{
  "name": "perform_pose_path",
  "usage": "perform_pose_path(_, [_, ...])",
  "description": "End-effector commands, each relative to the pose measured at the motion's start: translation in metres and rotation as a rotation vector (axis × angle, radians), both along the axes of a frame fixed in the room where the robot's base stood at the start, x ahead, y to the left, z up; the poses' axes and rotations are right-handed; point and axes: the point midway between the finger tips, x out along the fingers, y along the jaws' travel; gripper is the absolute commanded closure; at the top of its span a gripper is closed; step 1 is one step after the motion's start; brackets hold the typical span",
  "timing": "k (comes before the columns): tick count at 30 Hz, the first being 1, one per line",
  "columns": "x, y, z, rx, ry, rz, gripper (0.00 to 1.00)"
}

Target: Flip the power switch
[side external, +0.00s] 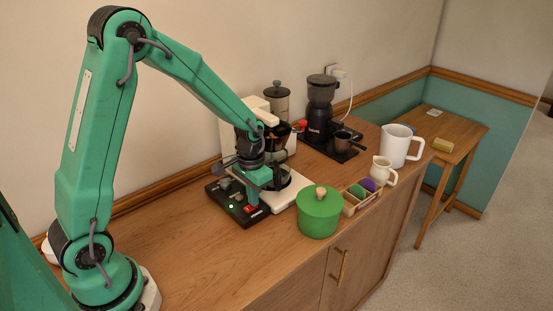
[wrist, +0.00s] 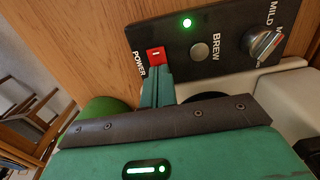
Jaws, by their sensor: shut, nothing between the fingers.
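The red power switch (wrist: 156,56) sits at the end of a black control panel (wrist: 222,30), beside the printed word POWER. My gripper (wrist: 158,72) is shut and empty, its fingertips at the switch's lower edge in the wrist view; I cannot tell whether they touch it. A green light (wrist: 187,22) on the panel is lit. In the side view the panel (side external: 226,205) is at the front of the white coffee maker (side external: 231,137), and my gripper (side external: 255,196) is just above its right end. The switch (side external: 249,209) shows there as a small red patch.
A green lidded pot (side external: 319,216) stands close to the right of my gripper. A coffee grinder (side external: 321,100), a white mug (side external: 397,147), a small jug (side external: 381,172) and a divided box (side external: 357,202) stand farther right. The counter's left front (side external: 225,262) is clear.

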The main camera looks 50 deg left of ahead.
Motion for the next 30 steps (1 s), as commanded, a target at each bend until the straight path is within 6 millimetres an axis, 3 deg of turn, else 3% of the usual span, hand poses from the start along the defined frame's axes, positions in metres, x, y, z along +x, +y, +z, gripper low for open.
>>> perform_pose_path(16, [0.000, 0.000, -0.003, 0.000, 0.001, 0.000, 1.00])
perform_pose_path(30, [0.000, 0.000, 0.021, 0.000, -0.002, 0.000, 1.00])
